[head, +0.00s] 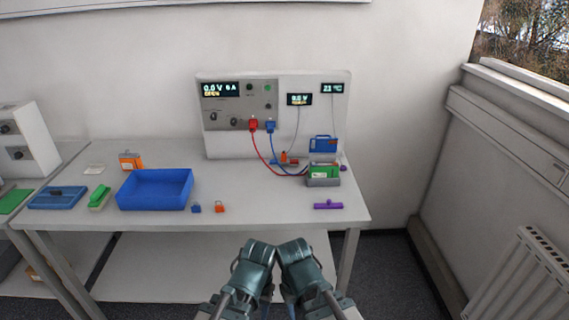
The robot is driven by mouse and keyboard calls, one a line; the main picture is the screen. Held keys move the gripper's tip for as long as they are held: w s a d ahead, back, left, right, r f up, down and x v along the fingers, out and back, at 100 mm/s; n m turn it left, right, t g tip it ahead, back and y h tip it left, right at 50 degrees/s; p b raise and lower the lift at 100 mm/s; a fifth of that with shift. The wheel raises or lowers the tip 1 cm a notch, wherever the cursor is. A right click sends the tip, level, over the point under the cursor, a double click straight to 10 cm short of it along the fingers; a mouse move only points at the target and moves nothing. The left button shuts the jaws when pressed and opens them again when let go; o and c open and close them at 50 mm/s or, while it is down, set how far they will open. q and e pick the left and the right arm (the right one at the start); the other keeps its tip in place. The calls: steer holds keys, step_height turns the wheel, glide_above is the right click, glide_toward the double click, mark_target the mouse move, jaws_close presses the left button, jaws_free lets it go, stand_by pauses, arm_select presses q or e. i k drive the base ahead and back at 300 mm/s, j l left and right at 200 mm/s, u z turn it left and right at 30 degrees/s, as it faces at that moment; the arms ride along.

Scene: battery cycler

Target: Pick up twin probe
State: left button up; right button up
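No label marks the twin probe, so I cannot tell for certain which item it is. A small orange-red piece (289,158) lies at the back of the table, below a small display whose thin cable runs down toward it. A purple bar with a short knob (328,205) lies near the table's front right. A green battery-like block in a grey holder (323,175) stands at the right, with red and blue leads running to it. Teal links of my two arms show at the bottom centre, apart from the table items. Neither gripper's fingertips can be made out.
The cycler panel (220,118) stands at the back of the table. A blue handled piece (323,144) is before it. A blue tray (154,203), a small blue block (196,208) and a small orange block (220,207) lie left. The table's front middle is clear. A radiator (515,285) is at right.

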mark_target(283, 161)
steer(key=i+l+u, duration=0.4)
steer(key=i+l, duration=0.2)
steer(key=i, duration=0.15)
